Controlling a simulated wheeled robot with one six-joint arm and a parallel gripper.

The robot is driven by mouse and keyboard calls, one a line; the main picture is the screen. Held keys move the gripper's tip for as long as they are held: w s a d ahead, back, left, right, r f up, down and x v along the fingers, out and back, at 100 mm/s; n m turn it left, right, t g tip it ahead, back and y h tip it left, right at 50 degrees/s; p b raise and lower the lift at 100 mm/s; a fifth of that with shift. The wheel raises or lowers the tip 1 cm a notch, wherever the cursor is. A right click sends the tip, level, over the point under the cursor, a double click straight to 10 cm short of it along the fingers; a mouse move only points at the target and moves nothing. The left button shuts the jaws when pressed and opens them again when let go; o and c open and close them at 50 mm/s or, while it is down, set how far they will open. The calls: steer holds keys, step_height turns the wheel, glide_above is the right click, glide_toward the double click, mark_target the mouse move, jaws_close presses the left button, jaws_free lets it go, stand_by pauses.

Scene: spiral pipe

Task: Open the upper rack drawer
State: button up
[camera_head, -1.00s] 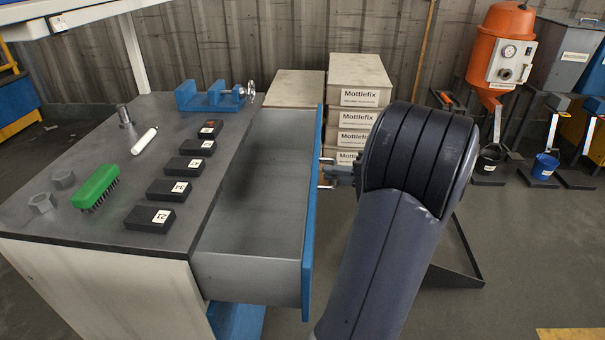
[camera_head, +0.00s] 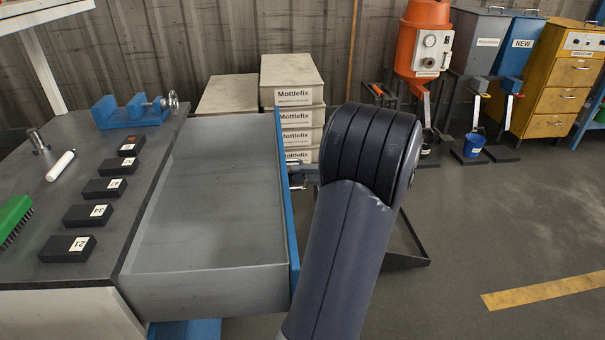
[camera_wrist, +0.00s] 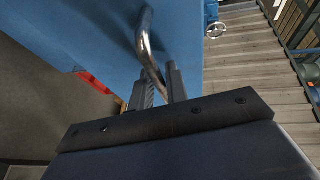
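The drawer (camera_head: 215,190) is a grey open box with a blue front panel (camera_head: 288,200). It is pulled far out from the right side of the workbench and looks empty. Its metal bar handle (camera_wrist: 149,42) stands out from the blue front in the wrist view. My gripper (camera_wrist: 160,86) has its two dark fingers close on either side of the handle's near end and looks shut on it. In the head view my gripper (camera_head: 300,175) is at the drawer front, partly hidden by my arm.
The workbench top (camera_head: 90,150) holds a blue vise (camera_head: 130,112), several black numbered blocks, a white cylinder (camera_head: 60,166) and a green brush (camera_head: 12,218). Stacked Mottlefix boxes (camera_head: 292,95) stand behind the drawer. The floor to the right (camera_head: 490,230) is mostly clear.

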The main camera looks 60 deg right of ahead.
steer(key=o, duration=0.3)
steer(key=p+v, duration=0.2)
steer(key=v, duration=0.8)
steer(key=shift+s+r, duration=0.15)
steer(key=shift+s, duration=0.25)
steer(key=shift+d, duration=0.1)
steer(key=b+x, duration=0.2)
steer(key=x, duration=0.8)
steer(key=shift+w, duration=0.2)
steer(key=shift+w+a, duration=0.25)
steer(key=shift+w, duration=0.15)
